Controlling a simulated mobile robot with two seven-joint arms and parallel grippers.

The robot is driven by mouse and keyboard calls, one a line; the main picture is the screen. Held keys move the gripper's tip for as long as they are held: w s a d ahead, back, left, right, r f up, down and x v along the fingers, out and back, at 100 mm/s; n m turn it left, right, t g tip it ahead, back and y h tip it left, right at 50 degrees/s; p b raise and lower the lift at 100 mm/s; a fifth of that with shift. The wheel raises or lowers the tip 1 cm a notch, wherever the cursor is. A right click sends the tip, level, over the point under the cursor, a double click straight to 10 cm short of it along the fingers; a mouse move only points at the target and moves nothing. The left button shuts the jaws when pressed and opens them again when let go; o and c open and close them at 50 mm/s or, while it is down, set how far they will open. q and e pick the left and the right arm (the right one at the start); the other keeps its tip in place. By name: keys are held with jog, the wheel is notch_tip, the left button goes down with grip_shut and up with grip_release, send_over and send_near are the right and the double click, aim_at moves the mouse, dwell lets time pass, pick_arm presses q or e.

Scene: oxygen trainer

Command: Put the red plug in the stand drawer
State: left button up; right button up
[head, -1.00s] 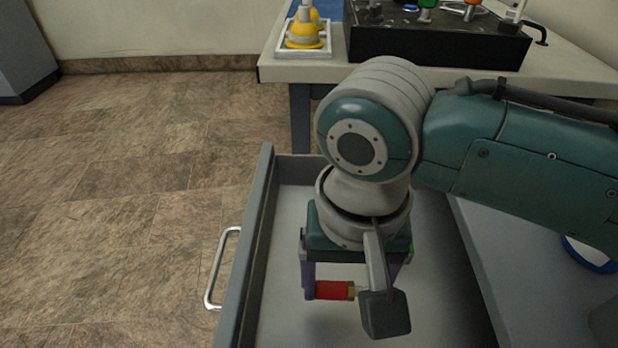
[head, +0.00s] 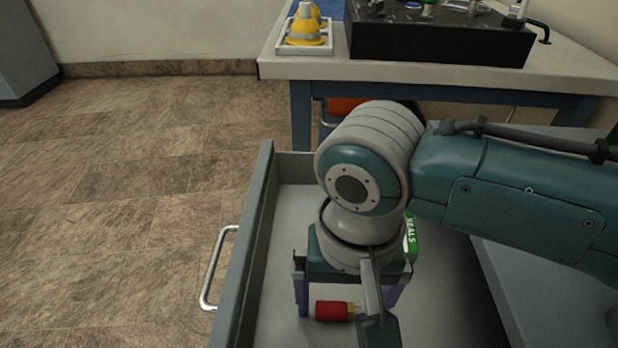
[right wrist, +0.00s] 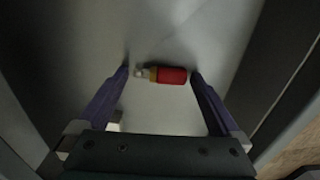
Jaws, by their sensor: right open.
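The red plug (head: 331,310), a red cylinder with a brass-coloured end, lies on its side inside the open stand drawer (head: 256,240). It appears to be on the drawer floor. My right gripper (head: 347,306) points down into the drawer with its purple fingers open on either side of the plug. In the right wrist view the plug (right wrist: 170,75) lies lengthwise between the open fingertips (right wrist: 160,73), its red end very close to one fingertip. Part of its brass end is hidden by my wrist in the head view. My left gripper is not in view.
A green item marked SEALS (head: 411,234) shows behind my right wrist. The drawer has a metal handle (head: 217,268) on its left side. A workbench (head: 450,80) behind carries a black box (head: 440,44) and a white tray with yellow parts (head: 305,36). The floor at left is clear.

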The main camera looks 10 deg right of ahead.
aim_at(342, 305)
jog(key=shift+r, duration=0.1)
notch_tip(342, 305, up, 12)
jog(key=p, duration=0.5)
jog(key=s+a+n+t+y, duration=0.1)
jog(key=s+n+t+y, duration=0.15)
jog(key=s, duration=0.45)
jog(key=s+d+n, duration=0.1)
jog(key=d, duration=0.2)
jog(key=s+d+r+h, duration=0.1)
jog(key=s+d, duration=0.1)
jog(key=d, duration=0.2)
jog(key=s+d+n+t+h, duration=0.1)
jog(key=s+d, duration=0.1)
jog(key=d, duration=0.1)
jog(key=shift+d+r+n, duration=0.15)
jog(key=shift+r+n, duration=0.2)
